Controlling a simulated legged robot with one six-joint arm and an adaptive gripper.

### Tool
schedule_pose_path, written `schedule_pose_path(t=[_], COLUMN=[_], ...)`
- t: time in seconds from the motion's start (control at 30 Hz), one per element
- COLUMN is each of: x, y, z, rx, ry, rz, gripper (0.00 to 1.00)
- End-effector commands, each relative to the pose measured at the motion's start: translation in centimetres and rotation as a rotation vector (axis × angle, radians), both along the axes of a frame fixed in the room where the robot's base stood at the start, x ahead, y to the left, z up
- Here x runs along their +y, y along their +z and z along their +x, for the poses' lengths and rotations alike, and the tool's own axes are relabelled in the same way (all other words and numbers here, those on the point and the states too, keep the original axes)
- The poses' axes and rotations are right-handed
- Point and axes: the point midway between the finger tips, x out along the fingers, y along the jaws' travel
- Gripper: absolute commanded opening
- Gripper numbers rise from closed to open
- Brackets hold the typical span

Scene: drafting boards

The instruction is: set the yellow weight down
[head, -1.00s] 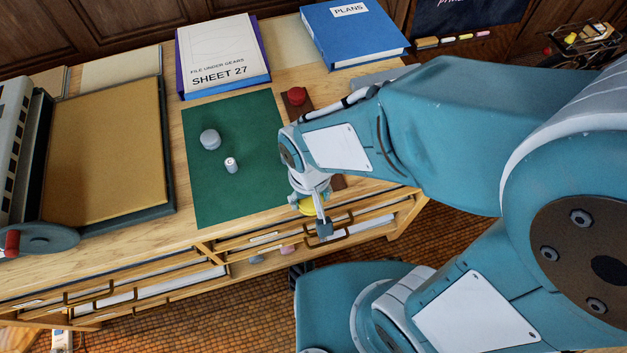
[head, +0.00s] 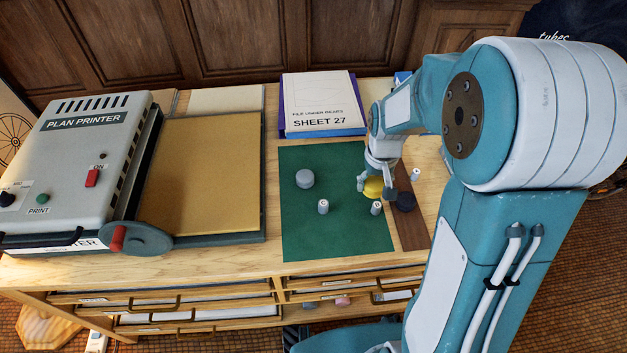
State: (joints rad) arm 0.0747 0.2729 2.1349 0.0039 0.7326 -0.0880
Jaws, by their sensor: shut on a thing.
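The yellow weight (head: 373,189) is a rounded yellow piece over the right part of the green mat (head: 335,240). My gripper (head: 375,188) points down and is shut on it, with a finger on either side. The fingers partly cover the weight. I cannot tell whether its underside touches the mat. A small white cylinder (head: 376,208) stands just in front of it. A dark weight (head: 405,201) sits close to its right, on the brown strip (head: 413,236).
A grey weight (head: 304,179) and another white cylinder (head: 323,206) stand on the mat's left part. A third white cylinder (head: 415,175) is at the right. The plan printer (head: 85,150) fills the left; a binder (head: 322,104) lies behind. The mat's front is clear.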

Motion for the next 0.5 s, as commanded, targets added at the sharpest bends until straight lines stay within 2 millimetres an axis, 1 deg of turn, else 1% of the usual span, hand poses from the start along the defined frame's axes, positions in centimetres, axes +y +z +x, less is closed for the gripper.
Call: schedule_pose_path(t=[0.07,0.17,0.27,0.5], x=[-0.6,-0.7,-0.3,1.1], y=[-0.1,-0.4,-1.2,-3.3], z=[0.3,1.1,2.7,7.2], rx=[0.000,-0.001,0.002,0.000], ry=[-0.007,-0.007,-0.006,-0.006], rz=[-0.001,-0.002,-0.001,-0.002], gripper=[0.11,0.11,0.11,0.11])
